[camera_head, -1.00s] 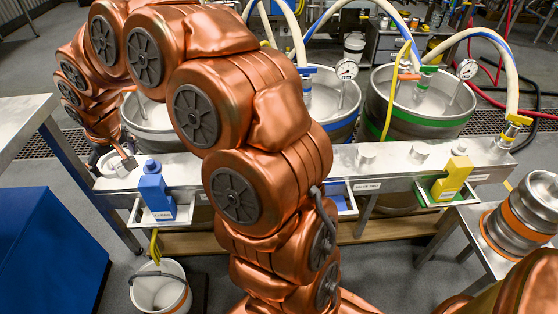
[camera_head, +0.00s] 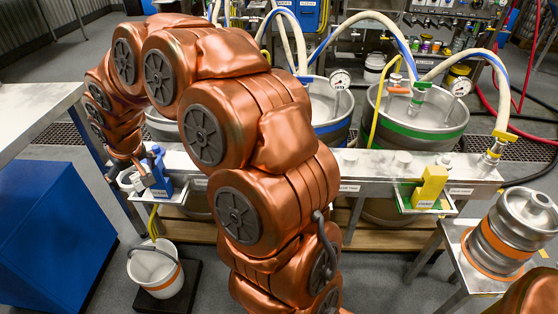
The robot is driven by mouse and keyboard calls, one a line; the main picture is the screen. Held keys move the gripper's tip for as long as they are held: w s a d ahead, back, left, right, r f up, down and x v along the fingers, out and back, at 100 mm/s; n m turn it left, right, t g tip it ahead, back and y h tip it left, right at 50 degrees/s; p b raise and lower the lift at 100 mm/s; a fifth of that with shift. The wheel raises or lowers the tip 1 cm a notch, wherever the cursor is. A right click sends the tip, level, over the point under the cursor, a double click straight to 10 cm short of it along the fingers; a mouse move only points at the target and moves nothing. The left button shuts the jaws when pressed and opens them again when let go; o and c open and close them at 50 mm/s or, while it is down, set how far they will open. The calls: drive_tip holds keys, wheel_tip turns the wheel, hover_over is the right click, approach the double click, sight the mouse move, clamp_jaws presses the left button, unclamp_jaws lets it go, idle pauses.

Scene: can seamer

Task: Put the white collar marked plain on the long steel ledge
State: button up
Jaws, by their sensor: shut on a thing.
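My gripper (camera_head: 141,178) is at the left end of the long steel ledge (camera_head: 300,170), beside the blue block. It is shut on a small pale ring-shaped thing (camera_head: 127,180), which looks like the white collar. My own fingers and wrist partly hide it, and no marking can be read on it. I cannot tell whether it touches the ledge. The ledge runs across the view behind my arm, which covers its middle. Short steel stubs (camera_head: 403,157) stand on its right part.
A blue block (camera_head: 160,178) and a yellow block (camera_head: 432,187) sit in small trays on the ledge's front. Kegs with hoses and gauges (camera_head: 415,120) stand behind. A steel keg (camera_head: 508,235) is at right.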

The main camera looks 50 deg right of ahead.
drive_tip(key=s+d+f+m+g+h+p, duration=0.1)
drive_tip(key=s+d+f+m+p, duration=0.15)
drive_tip(key=s+d, duration=0.7)
drive_tip(key=s+d+f+m+h+p, duration=0.1)
drive_tip(key=s+d+f+m+p, duration=0.2)
drive_tip(key=s+d, duration=0.7)
drive_tip(key=shift+m, duration=0.25)
drive_tip(key=w+d, duration=0.3)
drive_tip(key=d, duration=0.1)
drive_tip(key=w+d+f, duration=0.1)
drive_tip(key=w+d, duration=0.3)
drive_tip(key=d, duration=0.1)
drive_tip(key=w+d, duration=0.3)
drive_tip(key=d, duration=0.2)
drive_tip(key=shift+w+f, duration=0.2)
drive_tip(key=shift+f, duration=1.75)
drive_tip(key=shift+f, duration=0.2)
drive_tip(key=o, duration=0.8)
drive_tip(key=shift+o, duration=0.3)
drive_tip(key=shift+r, duration=0.1)
drive_tip(key=shift+r+p, duration=0.2)
drive_tip(key=shift+p, duration=0.1)
